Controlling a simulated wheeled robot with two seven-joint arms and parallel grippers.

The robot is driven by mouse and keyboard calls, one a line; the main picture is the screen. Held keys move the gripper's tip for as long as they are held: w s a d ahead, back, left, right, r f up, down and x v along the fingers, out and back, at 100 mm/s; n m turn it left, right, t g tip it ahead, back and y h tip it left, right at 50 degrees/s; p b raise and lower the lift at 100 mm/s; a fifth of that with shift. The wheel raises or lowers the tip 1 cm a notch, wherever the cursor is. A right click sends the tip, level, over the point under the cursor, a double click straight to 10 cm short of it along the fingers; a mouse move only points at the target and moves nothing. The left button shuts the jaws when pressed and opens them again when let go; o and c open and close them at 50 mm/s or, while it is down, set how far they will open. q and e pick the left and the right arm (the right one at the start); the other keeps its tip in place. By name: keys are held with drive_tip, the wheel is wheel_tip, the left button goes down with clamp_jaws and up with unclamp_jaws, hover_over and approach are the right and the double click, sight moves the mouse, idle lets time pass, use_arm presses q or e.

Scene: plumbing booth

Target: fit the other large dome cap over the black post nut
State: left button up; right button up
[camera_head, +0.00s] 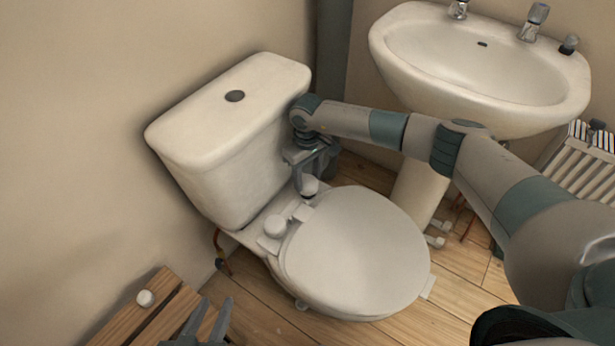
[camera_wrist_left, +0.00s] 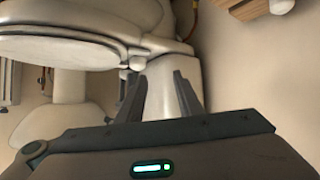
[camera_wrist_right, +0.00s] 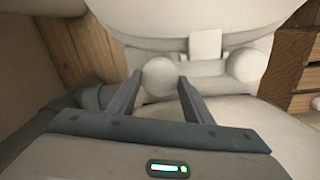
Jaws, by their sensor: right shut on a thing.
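A white dome cap (camera_head: 310,184) is held in my right gripper (camera_head: 307,180) at the far hinge post behind the toilet seat. In the right wrist view this cap (camera_wrist_right: 160,76) sits between the two fingertips. A dark patch, likely the black post nut (camera_head: 307,196), shows just under the cap; the rest is hidden, and I cannot tell whether the cap touches it. Another large dome cap (camera_head: 275,226) sits on the near hinge post and also shows in the right wrist view (camera_wrist_right: 243,65). My left gripper (camera_head: 208,318) is open and empty near the bottom edge.
The toilet seat lid (camera_head: 355,250) is down, and the cistern (camera_head: 230,130) stands behind the hinges. A small white cap (camera_head: 145,298) rests on a wooden slatted stool (camera_head: 115,325) at lower left. A sink (camera_head: 480,70) stands beyond my right arm. Wooden floor is clear around the bowl.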

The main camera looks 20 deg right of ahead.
drive_tip(key=shift+f+b, duration=0.3)
drive_tip(key=shift+b, duration=0.05)
drive_tip(key=shift+f+b, duration=0.3)
drive_tip(key=shift+b, duration=0.05)
drive_tip(key=shift+f+b, duration=0.3)
drive_tip(key=shift+b, duration=0.05)
use_arm(q)
wheel_tip(320, 180, up, 8)
drive_tip(key=w+d+t+h, duration=0.1)
drive_tip(key=w+d+t, duration=0.1)
drive_tip(key=t, duration=0.3)
drive_tip(key=shift+d+r+h, duration=0.25)
drive_tip(key=shift+h, duration=0.15)
use_arm(e)
drive_tip(key=shift+s+f, duration=0.1)
drive_tip(key=shift+f, duration=0.05)
